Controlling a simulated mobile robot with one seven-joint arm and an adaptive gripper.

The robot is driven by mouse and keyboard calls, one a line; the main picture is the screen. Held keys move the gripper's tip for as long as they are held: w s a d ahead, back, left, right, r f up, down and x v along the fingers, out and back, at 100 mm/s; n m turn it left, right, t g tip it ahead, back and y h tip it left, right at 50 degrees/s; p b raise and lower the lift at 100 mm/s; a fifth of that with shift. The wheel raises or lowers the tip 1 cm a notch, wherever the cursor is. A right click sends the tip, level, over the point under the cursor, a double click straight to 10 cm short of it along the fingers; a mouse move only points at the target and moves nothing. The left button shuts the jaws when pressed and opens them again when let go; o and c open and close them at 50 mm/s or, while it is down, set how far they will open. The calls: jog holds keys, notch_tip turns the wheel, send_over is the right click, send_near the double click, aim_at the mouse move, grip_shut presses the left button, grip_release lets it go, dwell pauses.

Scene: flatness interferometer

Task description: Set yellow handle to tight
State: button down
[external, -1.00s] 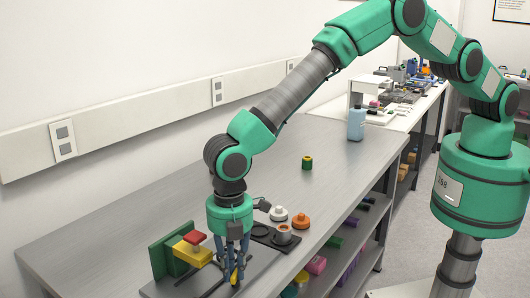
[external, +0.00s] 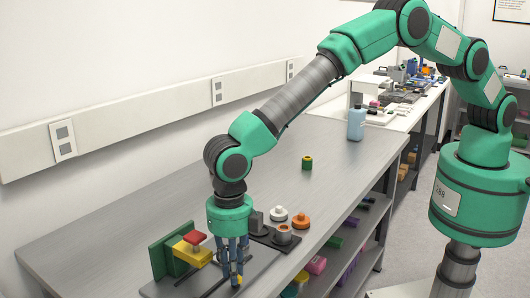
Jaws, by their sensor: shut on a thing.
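The yellow handle (external: 239,279) shows as a small yellow piece between the fingertips of my gripper (external: 236,278), low over the dark base plate at the front of the bench. My gripper points straight down and is shut on it. The fingers hide most of the handle, so its angle and any tight mark cannot be read. Just left of the gripper stands a fixture with a yellow block (external: 192,254), a red top piece (external: 195,237) and a green upright plate (external: 168,256).
A dark holder (external: 270,237) with a grey ring (external: 284,234) stands right of the gripper, beside white (external: 278,215) and orange (external: 301,221) knobbed pieces. A green and yellow cylinder (external: 307,162) and a blue bottle (external: 356,123) stand farther back. The bench middle (external: 190,185) is clear.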

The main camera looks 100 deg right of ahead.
jog(key=shift+a+n, duration=0.1)
jog(key=shift+n, duration=1.6)
jog(key=shift+b, duration=0.3)
jog(key=c, duration=1.6)
grip_release()
jog(key=shift+c, duration=0.2)
jog(key=shift+r, duration=0.1)
notch_tip(320, 180, up, 12)
